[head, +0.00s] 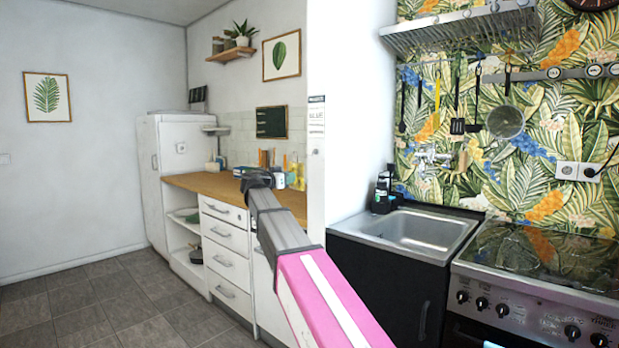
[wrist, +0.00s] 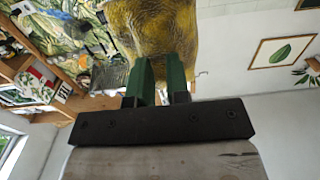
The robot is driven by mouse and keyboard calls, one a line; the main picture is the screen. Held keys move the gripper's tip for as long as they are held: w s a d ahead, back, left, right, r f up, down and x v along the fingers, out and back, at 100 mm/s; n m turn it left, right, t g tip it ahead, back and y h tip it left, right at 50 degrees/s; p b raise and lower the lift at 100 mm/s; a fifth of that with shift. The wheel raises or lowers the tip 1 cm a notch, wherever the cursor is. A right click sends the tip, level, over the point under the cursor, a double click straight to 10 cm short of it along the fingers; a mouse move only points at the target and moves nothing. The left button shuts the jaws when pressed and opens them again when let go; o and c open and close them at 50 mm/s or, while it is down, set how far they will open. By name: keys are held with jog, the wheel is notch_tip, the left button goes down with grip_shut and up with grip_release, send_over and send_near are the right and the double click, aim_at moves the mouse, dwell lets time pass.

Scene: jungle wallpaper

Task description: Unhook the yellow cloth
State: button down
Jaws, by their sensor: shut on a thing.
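The yellow cloth (wrist: 155,28) is mustard-coloured and fills the top middle of the wrist view. My gripper (wrist: 160,68), with green fingers, is shut on its near edge, and the cloth spreads out beyond the fingertips. Any hook is hidden or out of the picture, so I cannot tell whether the cloth still touches one. In the head view my arm reaches up from the bottom middle towards the counter; its fingers and the cloth cannot be made out there.
In the head view a wooden counter (head: 190,182) stands behind my arm. A sink (head: 425,232) and a stove (head: 545,265) are at the right, below a rail of hanging utensils (head: 505,122). Grey floor (head: 90,310) is clear at left. A shelf (wrist: 30,72) shows in the wrist view.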

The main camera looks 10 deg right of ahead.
jog(key=v, duration=0.4)
dwell(0.4)
